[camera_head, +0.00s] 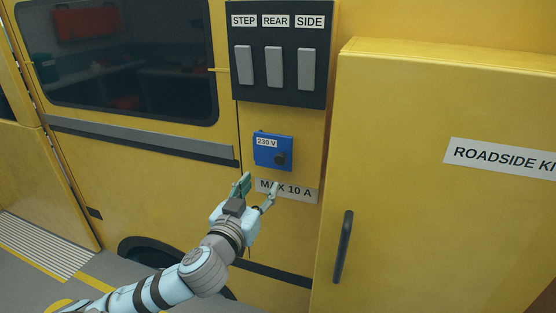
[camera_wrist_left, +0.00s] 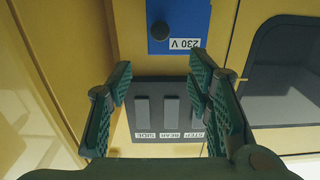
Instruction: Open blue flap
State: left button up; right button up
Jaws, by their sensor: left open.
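The blue flap (camera_head: 265,149) is a small square cover labelled "230 V" with a dark round knob at its lower right. It looks shut against the yellow wall. My left gripper (camera_head: 260,182) is open and empty, with its fingertips in front of the "MAX 10 A" label just below the flap, apart from the flap as far as I can tell. In the left wrist view, which is upside down, the flap (camera_wrist_left: 185,18) with its knob is at the top, beyond the spread green fingers. My right gripper is not in view.
A dark panel (camera_head: 281,92) with three grey switches labelled STEP, REAR and SIDE is above the flap. A yellow cabinet (camera_head: 430,230) with a dark handle (camera_head: 343,247) juts out on the right. A window (camera_head: 125,60) is at the left.

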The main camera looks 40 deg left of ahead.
aim_at(279, 159)
pick_arm(q)
jog(key=x, duration=1.3)
jog(key=shift+w+a+f, duration=0.2)
jog(key=shift+w+f, duration=0.05)
jog(key=shift+w, duration=0.05)
grip_shut()
